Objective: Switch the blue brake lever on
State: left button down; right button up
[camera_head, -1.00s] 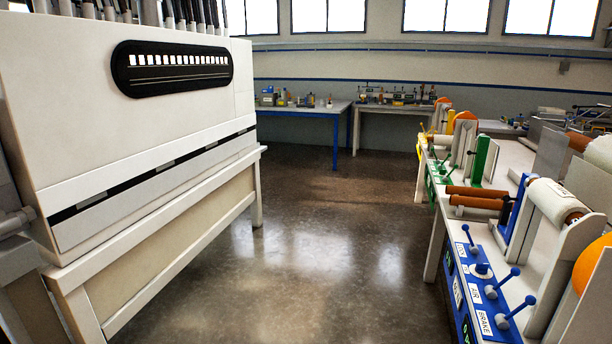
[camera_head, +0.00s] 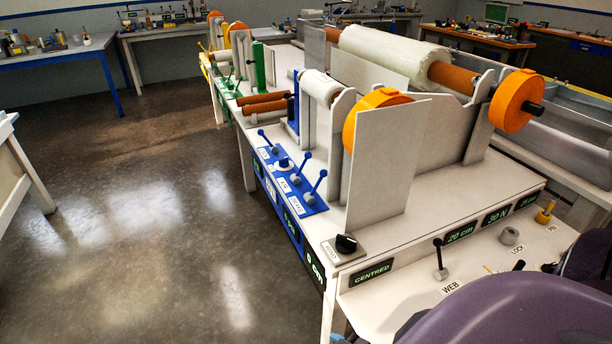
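The blue control panel (camera_head: 318,209) is on the front edge of the white machine bench, left of the picture's middle. Its blue brake lever (camera_head: 317,186) is the nearest of the blue levers and stands up, tilted slightly right, beside a small white label. Another blue lever (camera_head: 302,165) stands just behind it, and a third blue lever (camera_head: 266,141) leans left at the far end. A white knob sits between them. Neither of my grippers is in view.
An upright grey plate (camera_head: 388,165) and an orange disc (camera_head: 362,118) stand right of the panel. A black knob (camera_head: 346,243) is nearer me. A purple rounded body, apparently my arm, covers the lower right. The floor (camera_head: 140,240) left of the bench is clear.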

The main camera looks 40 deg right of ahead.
aim_at(323, 173)
jog(key=i+j, duration=0.15)
jog(key=i, duration=0.4)
jog(key=i+j+z, duration=0.1)
jog(key=i, duration=0.45)
